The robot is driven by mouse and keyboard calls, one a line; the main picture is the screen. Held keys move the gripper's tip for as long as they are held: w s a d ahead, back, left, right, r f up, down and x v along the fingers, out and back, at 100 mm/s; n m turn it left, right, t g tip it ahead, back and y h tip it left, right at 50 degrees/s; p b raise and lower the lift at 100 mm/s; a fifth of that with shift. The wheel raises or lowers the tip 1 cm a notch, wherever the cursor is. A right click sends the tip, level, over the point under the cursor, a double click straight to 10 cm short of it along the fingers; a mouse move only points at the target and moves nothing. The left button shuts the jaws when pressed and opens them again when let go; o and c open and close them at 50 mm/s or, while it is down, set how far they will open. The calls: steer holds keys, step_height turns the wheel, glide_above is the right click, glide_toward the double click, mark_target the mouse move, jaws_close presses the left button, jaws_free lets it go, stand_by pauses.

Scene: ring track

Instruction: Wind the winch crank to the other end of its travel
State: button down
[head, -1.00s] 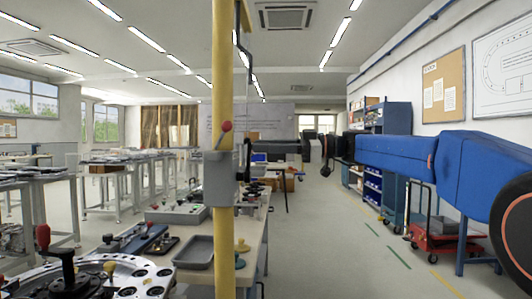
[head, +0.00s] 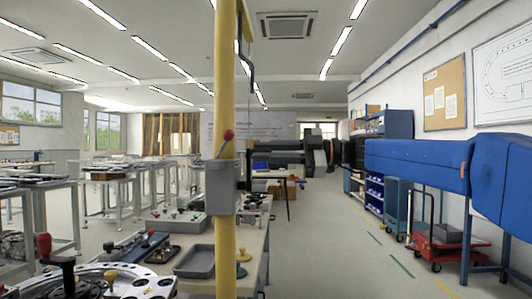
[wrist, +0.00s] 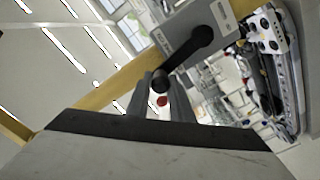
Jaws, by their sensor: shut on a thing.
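The winch is a grey box (head: 224,187) on a yellow post (head: 226,255), with a red-knobbed lever (head: 227,137) on its left side. Its black crank (head: 248,172) is on the right side of the box, seen nearly edge-on. In the wrist view the black crank arm (wrist: 185,58) runs from the box face (wrist: 172,38) down-left to my gripper. My gripper (wrist: 160,95) is shut on the crank's handle end, its grey fingers either side of it. In the head view my gripper (head: 254,160) reaches the crank from the right; the grip itself is small and partly hidden.
A black hook (head: 246,62) hangs from above beside the post. A red cart (head: 445,250) and blue shelves (head: 375,180) stand at right. The aisle floor between is clear.

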steer(key=shift+f, duration=0.25)
steer(key=c, duration=1.6)
jaws_free()
steer(key=shift+r, duration=0.1)
steer(key=shift+d, duration=0.1)
steer(key=shift+d, duration=0.3)
steer(key=d, duration=1.6)
steer(key=shift+s+d, duration=0.25)
steer(key=shift+d, duration=0.05)
